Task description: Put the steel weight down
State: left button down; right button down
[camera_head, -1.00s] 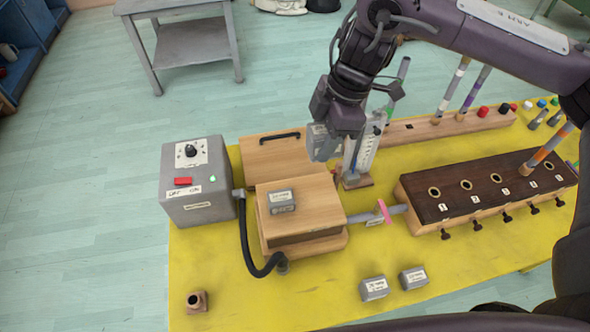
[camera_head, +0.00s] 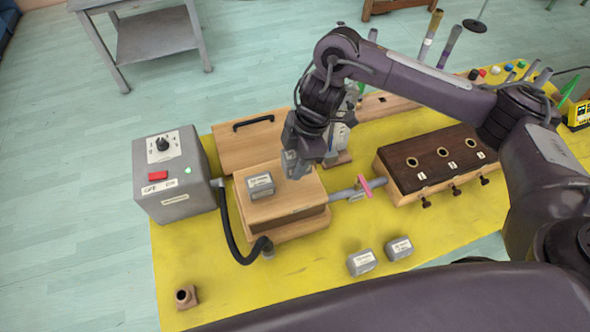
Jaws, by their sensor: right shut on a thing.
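My right gripper (camera_head: 298,158) is shut on a grey steel weight (camera_head: 292,164). It holds the weight at the right back part of the wooden box's top (camera_head: 285,205); I cannot tell whether the weight touches the wood. The gripper partly hides the weight. Another steel weight (camera_head: 260,184) with a white label sits on the left part of the same top, to the left of the held one. My left gripper is not in view.
Two more labelled weights (camera_head: 361,262) (camera_head: 399,248) stand on the yellow table top (camera_head: 310,277). A grey control box (camera_head: 176,188) with a black hose is on the left. A dark-topped block with holes (camera_head: 435,160) is on the right. A small brown fitting (camera_head: 186,297) lies front left.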

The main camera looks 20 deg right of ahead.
jog(key=shift+w+f+b, duration=0.1)
jog(key=shift+f+b, duration=0.25)
jog(key=shift+f, duration=1.65)
jog(key=shift+f, duration=0.1)
jog(key=c, duration=0.8)
grip_release()
jog(key=p+v, duration=0.1)
jog(key=v, duration=0.9)
jog(key=shift+r, duration=0.35)
jog(key=shift+d+r, duration=0.2)
jog(key=shift+r, duration=0.5)
